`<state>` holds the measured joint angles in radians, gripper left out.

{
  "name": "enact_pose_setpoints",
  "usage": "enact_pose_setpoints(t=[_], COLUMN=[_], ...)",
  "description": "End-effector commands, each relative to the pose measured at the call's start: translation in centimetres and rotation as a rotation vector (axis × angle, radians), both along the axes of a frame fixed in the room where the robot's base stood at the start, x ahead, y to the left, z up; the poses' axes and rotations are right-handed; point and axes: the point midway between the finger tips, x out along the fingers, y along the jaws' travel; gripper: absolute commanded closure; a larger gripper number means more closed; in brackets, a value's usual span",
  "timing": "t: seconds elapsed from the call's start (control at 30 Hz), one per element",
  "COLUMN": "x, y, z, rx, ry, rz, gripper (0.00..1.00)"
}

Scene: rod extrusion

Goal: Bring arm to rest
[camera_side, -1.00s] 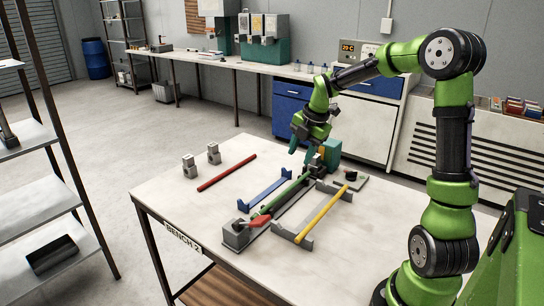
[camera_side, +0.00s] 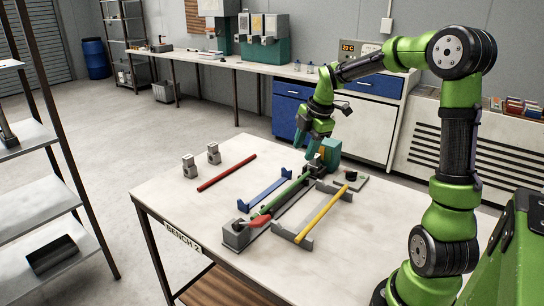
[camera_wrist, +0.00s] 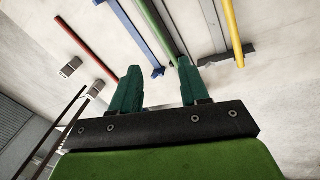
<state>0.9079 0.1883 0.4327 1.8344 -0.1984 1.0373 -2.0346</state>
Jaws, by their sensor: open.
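My gripper (camera_side: 308,138) is above the far end of the bench (camera_side: 175,198), near the teal block of the extrusion fixture. Its two teal fingers are apart and empty in the wrist view (camera_wrist: 158,90). A green rod (camera_side: 283,196) lies along the fixture between the teal block (camera_side: 328,152) and a grey end block (camera_side: 236,234) with a red handle (camera_side: 259,221). A yellow rod (camera_side: 322,214) rests across grey supports on the right. A red rod (camera_side: 227,172) lies on the bench to the left. A blue rack (camera_side: 264,188) stands between the red and green rods.
Two small grey blocks (camera_side: 190,166) (camera_side: 213,153) stand at the bench's left. A small dark knob on a plate (camera_side: 351,175) is beside the teal block. A shelf rack (camera_side: 50,210) stands left of the bench. The bench's front left is clear.

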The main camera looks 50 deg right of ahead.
Motion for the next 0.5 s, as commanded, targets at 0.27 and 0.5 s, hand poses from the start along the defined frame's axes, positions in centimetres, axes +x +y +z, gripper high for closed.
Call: enact_pose_setpoints(t=[0.27, 0.5], x=[-3.4, -7.2], y=[4.2, 10.9], z=[0.5, 2.4], rx=[0.177, 0.390], ry=[-0.010, -0.101], rz=[-0.720, -1.261], gripper=[0.55, 0.55])
